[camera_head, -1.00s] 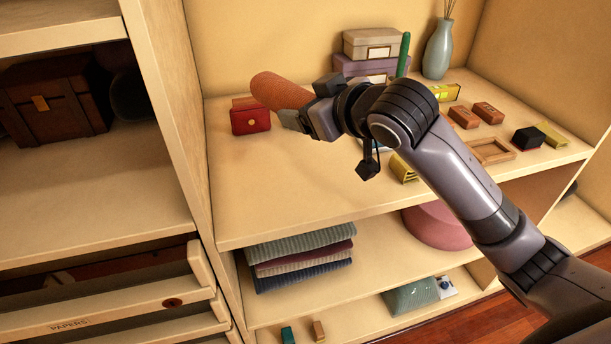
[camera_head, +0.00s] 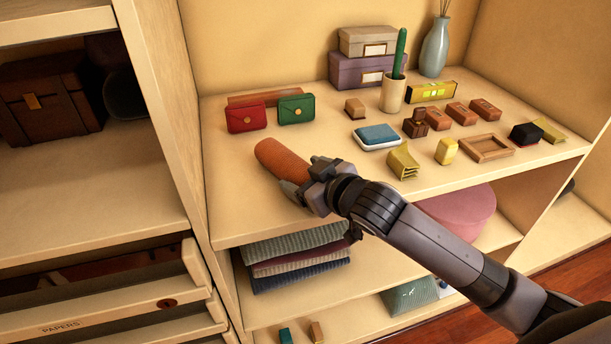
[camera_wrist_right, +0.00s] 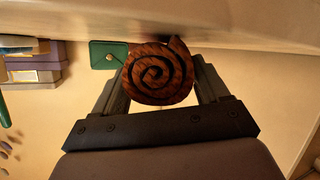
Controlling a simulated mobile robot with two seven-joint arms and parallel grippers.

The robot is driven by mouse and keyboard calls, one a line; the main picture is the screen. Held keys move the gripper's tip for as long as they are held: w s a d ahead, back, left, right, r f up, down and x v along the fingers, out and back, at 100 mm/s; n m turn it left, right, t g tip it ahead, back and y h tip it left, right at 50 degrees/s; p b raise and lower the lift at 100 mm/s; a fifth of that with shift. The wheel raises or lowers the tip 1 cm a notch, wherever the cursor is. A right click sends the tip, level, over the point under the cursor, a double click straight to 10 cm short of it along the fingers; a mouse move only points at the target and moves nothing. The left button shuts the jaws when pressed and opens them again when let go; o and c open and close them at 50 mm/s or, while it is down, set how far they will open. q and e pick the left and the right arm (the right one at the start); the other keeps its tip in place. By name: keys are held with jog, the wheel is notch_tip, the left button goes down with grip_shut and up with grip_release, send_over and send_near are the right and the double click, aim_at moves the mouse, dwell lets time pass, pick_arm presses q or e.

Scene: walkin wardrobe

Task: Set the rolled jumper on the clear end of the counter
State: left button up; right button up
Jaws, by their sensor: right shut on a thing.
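The rolled jumper (camera_head: 280,160) is an orange-brown roll. My right gripper (camera_head: 304,184) is shut on its near end, at the left front part of the counter (camera_head: 240,215). In the right wrist view the jumper (camera_wrist_right: 158,74) shows its spiral end between the two fingers (camera_wrist_right: 160,90). The roll lies low over the counter; I cannot tell whether it touches the surface. The counter around it is bare at this left end. My left gripper is not in view.
Red (camera_head: 246,116) and green (camera_head: 296,109) purses stand behind the jumper, before a brown box. A blue-topped white box (camera_head: 377,136), a cup (camera_head: 393,94) and several small blocks fill the counter's right. Folded knitwear (camera_head: 300,257) lies on the shelf below.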

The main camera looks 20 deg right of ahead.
jog(key=o, duration=1.1)
jog(key=v, duration=1.2)
jog(key=s+d+f+m+g+h, duration=0.25)
jog(key=s+f+g, duration=0.25)
jog(key=s+f, duration=0.5)
jog(key=s+d+f+m+g+h, duration=0.2)
jog(key=s+d+f+g, duration=0.15)
jog(key=s+f, duration=0.65)
jog(key=w+a+f+t, duration=0.1)
jog(key=f+t, duration=0.1)
jog(key=w+a+f+t+y, duration=0.1)
jog(key=w+f+t, duration=0.1)
jog(key=f, duration=0.1)
jog(key=w+a+f+t+y, duration=0.1)
jog(key=w+f+t, duration=0.1)
jog(key=shift+w+f, duration=0.2)
jog(key=shift+f, duration=0.15)
